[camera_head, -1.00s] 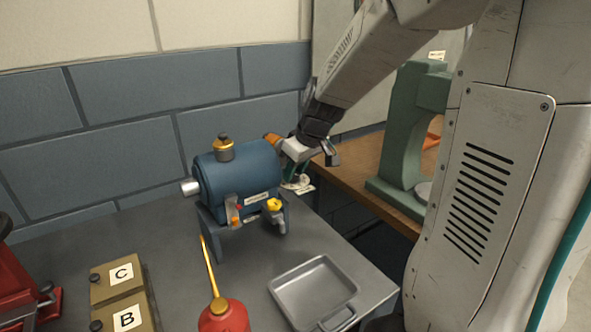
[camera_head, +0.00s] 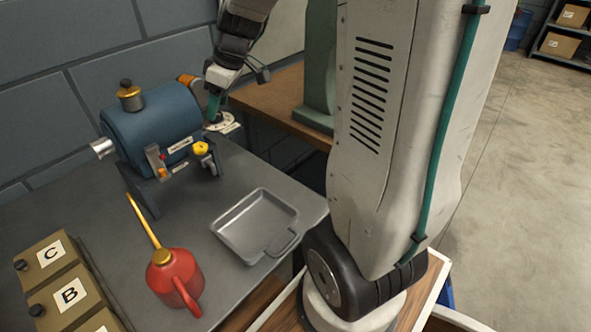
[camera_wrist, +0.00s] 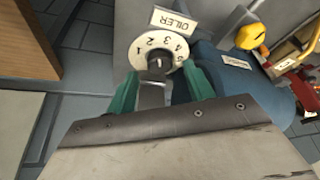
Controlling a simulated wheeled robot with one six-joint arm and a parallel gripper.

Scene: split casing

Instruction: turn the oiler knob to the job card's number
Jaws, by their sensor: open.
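The oiler knob (camera_wrist: 157,63) is dark and sits in the middle of a round white dial (camera_wrist: 139,50) with numbers 1 to 5, beside a label reading OILER (camera_wrist: 172,22). The dial also shows in the head view (camera_head: 226,127), at the right end of the blue casing (camera_head: 150,128). My gripper (camera_wrist: 160,85) has its teal fingers apart, one on each side of the knob; I cannot tell if they touch it. In the head view my gripper (camera_head: 214,108) points down at the dial. The knob's exact setting is unclear. I see no readable job card.
A red oil can (camera_head: 174,275) and a grey tray (camera_head: 237,235) stand on the bench in front of the casing. Boxes marked C (camera_head: 46,253) and B (camera_head: 68,295) are at the left. A yellow knob (camera_wrist: 250,36) is right of the dial.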

